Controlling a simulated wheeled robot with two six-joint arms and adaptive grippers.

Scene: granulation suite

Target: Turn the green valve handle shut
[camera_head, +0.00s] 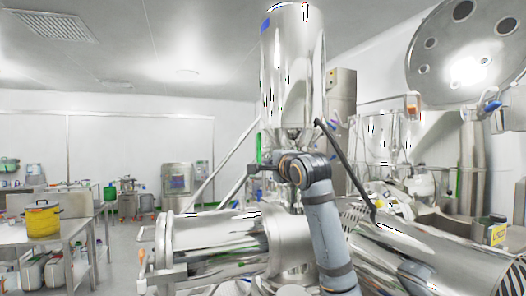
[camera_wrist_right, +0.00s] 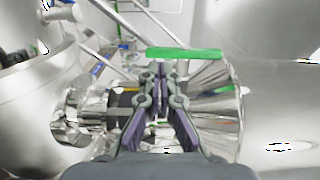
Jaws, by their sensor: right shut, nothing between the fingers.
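The green valve handle (camera_wrist_right: 188,53) shows in the right wrist view as a flat green bar lying crosswise, just above my fingertips in the picture. A narrow upright green piece (camera_head: 259,149) in the head view, below the tall steel vessel, looks like the same handle. My right gripper (camera_wrist_right: 158,68) is shut and empty, its tips close to the left part of the bar; I cannot tell whether they touch it. In the head view my right gripper (camera_head: 253,169) points left, just below the green piece. My left gripper is not in view.
A tall steel vessel (camera_head: 293,70) stands above the valve area. A horizontal steel cylinder (camera_head: 215,240) lies below my right gripper, and another steel body (camera_head: 430,255) lies to the right. A table (camera_head: 75,228) with a yellow pot (camera_head: 42,220) stands at the far left.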

